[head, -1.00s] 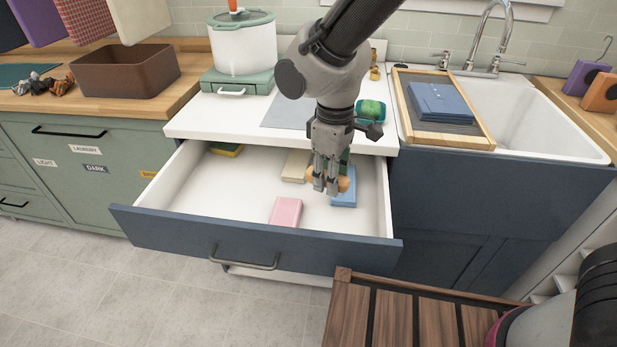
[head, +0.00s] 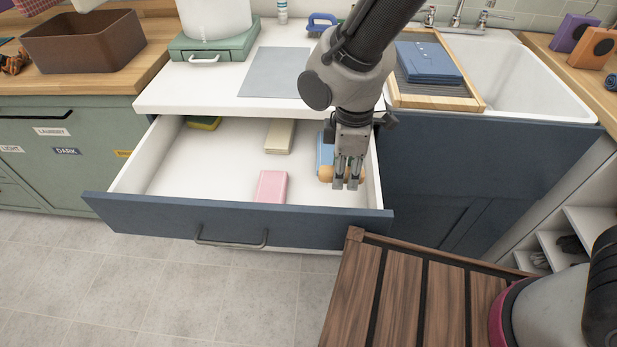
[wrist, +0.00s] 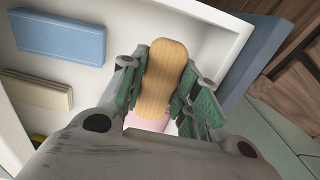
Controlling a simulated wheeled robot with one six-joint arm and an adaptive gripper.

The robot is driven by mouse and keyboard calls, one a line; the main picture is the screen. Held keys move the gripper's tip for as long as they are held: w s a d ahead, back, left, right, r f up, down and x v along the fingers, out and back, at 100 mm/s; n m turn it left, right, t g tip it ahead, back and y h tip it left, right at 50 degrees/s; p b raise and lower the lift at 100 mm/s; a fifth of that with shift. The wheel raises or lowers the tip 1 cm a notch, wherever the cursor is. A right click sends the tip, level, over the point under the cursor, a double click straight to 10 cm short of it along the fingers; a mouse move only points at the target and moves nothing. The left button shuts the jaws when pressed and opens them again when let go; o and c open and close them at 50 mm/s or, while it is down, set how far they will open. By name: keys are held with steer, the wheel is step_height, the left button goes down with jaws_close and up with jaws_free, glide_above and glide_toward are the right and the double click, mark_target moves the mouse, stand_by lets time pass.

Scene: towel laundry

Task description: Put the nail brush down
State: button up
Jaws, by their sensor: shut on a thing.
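The nail brush (wrist: 163,78) is a rounded, oblong piece with a light wooden back. My gripper (head: 346,184) is shut on it, inside the open drawer (head: 150,185) near its right wall. In the head view the brush (head: 325,173) shows only in part behind the fingers. In the wrist view the green finger pads of my gripper (wrist: 163,95) stand on both sides of it. I cannot tell whether the brush touches the drawer floor.
In the drawer are a blue block (head: 322,148) beside the brush, a cream block (head: 279,137), a pink block (head: 271,186) and a green-yellow sponge (head: 204,123). Bare floor shows between them. A slatted wooden bench (head: 400,290) stands in front on the right.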

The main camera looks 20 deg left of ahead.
step_height(320, 180, down, 10)
steer(key=shift+r, duration=0.15)
stand_by(0.4)
steer(key=o, duration=1)
steer(key=shift+c, duration=0.2)
step_height(320, 180, up, 12)
steer(key=shift+r, duration=0.1)
